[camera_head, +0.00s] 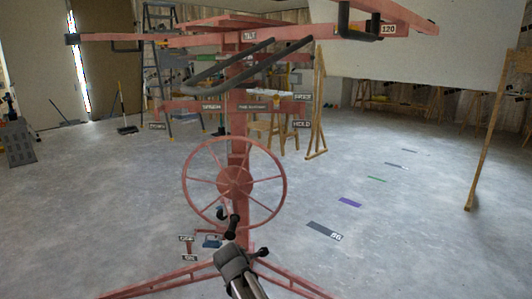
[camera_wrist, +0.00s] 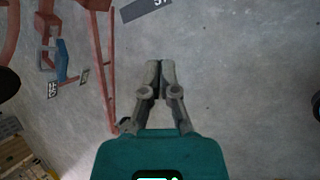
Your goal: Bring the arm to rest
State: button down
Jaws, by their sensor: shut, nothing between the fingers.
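My gripper (camera_wrist: 160,68) shows in the wrist view with its two grey fingers together and nothing between them. It is over bare concrete floor, to the right of a red leg of the lift. In the head view my arm (camera_head: 240,272) reaches up from the bottom edge, in front of the base of the red panel lift (camera_head: 238,140). The lift's spoked red wheel (camera_head: 235,182) stands above the arm's end, with a black crank handle (camera_head: 231,228) below its hub. The fingers are hard to make out in the head view.
Red legs (camera_head: 295,283) of the lift spread along the floor on both sides of my arm. A small blue part (camera_head: 212,241) sits low by the mast. A dark floor marker (camera_head: 325,231) lies to the right, where the floor is open. A ladder (camera_head: 160,60) stands behind.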

jog(key=s+d+f+m+g+y, duration=0.1)
jog(key=s+d+m+g, duration=0.2)
jog(key=s+d+m, duration=0.7)
jog(key=s+d+f+m+g+y, duration=0.1)
jog(key=s+d+m+g, duration=0.2)
jog(key=s+d+m, duration=0.75)
jog(key=w+d+r+m+p, duration=0.1)
jog(key=w+r+p, duration=0.1)
jog(key=r+p, duration=1.7)
jog(key=w+d+r+m+p, duration=0.2)
jog(key=r+p, duration=1.6)
jog(key=p, duration=0.1)
jog(key=shift+d+r+p, duration=0.15)
jog(key=shift+r+p, duration=0.2)
jog(key=shift+r, duration=0.05)
